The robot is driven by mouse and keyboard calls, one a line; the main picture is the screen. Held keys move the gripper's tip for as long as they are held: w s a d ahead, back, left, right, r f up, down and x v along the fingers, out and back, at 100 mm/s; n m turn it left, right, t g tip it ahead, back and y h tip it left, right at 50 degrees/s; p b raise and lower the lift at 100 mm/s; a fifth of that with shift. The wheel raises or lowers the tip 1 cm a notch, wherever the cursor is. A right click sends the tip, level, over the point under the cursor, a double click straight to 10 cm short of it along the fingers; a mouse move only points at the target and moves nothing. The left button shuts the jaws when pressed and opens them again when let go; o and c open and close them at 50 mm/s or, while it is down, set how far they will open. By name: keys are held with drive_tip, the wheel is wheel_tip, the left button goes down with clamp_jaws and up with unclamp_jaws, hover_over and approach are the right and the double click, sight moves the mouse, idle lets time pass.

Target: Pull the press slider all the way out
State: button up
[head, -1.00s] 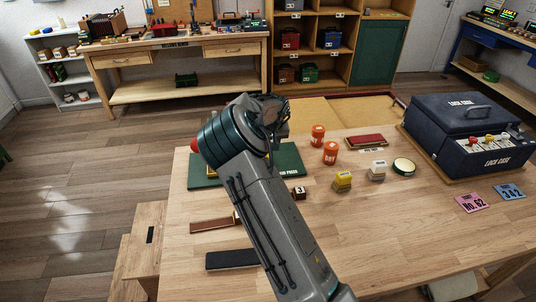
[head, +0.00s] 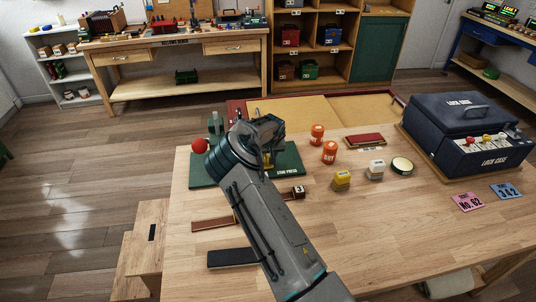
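The press has a dark green base (head: 291,162) with a white label on its front edge, lying at the back left of the table. A red ball knob (head: 200,146) and a grey upright block (head: 215,123) show at its left side. The wrist of my arm covers the middle of the press, so the slider cannot be made out clearly. My gripper (head: 267,150) is over the press, mostly hidden behind my wrist. I cannot see its fingertips or whether it touches anything.
A brown strip (head: 211,224) and a black bar (head: 231,258) lie in front of the press.

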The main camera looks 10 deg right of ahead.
clamp_jaws()
drive_tip(key=shift+d+f+b, duration=0.2)
drive_tip(key=shift+d+b, duration=0.3)
drive_tip(key=shift+b, duration=0.25)
drive_tip(key=d+b, duration=0.5)
drive_tip(key=d, duration=0.2)
drive_tip(key=shift+d+r, duration=0.1)
drive_tip(key=shift+d, duration=0.2)
drive_tip(key=shift+d+r, duration=0.15)
unclamp_jaws()
drive_tip(key=shift+d, duration=0.3)
drive_tip(key=shift+a+r, duration=0.1)
drive_tip(key=shift+a, duration=0.25)
drive_tip(key=b+v, duration=0.2)
drive_tip(key=v, duration=1.1)
drive_tip(key=shift+d+r, duration=0.2)
drive_tip(key=shift+r, duration=0.05)
